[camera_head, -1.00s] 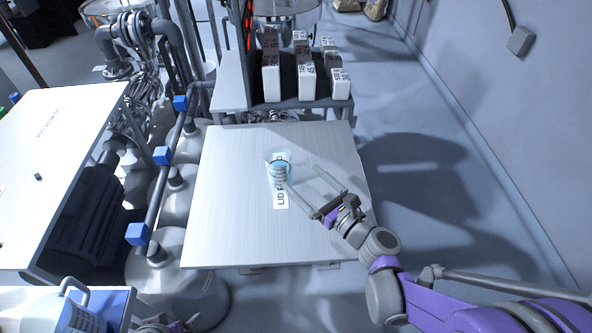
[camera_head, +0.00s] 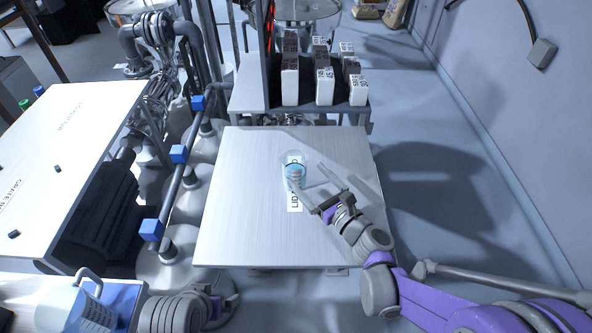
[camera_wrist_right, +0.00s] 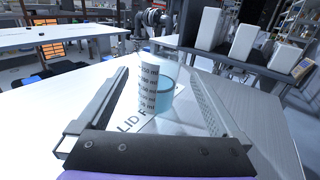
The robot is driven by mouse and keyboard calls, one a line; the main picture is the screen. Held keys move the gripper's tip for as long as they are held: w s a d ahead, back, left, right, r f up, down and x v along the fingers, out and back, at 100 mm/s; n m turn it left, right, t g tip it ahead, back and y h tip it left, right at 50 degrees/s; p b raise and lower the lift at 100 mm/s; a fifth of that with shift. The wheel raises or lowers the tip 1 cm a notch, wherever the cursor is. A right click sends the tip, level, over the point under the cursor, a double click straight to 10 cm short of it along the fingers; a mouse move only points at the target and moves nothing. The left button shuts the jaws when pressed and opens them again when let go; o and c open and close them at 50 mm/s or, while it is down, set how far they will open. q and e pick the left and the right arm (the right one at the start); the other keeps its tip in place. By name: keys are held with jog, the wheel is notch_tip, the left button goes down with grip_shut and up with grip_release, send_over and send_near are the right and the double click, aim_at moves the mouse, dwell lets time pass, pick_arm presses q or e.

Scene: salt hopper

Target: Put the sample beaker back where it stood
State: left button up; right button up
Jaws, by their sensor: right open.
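The sample beaker (camera_head: 294,172) is clear with bluish contents and stands upright on the pale table (camera_head: 240,210), over a white label strip (camera_head: 294,203) beginning "LID". My right gripper (camera_head: 308,177) is open. In the right wrist view its fingers (camera_wrist_right: 155,75) lie to either side of the beaker, with visible gaps. How deep the beaker sits between them is unclear. Part of my left arm shows at the bottom left, but its fingers cannot be made out.
A rack (camera_head: 345,118) with several white blocks stands behind the table. A pipe with blue cubes (camera_head: 179,153) runs along its left side. A jug (camera_head: 75,309) stands at the bottom left. The table around the beaker is mostly clear.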

aim_at(302, 171)
jog(key=x, duration=0.5)
jog(key=shift+w+a+f, duration=0.1)
jog(key=shift+a, duration=0.05)
jog(key=shift+c, duration=0.3)
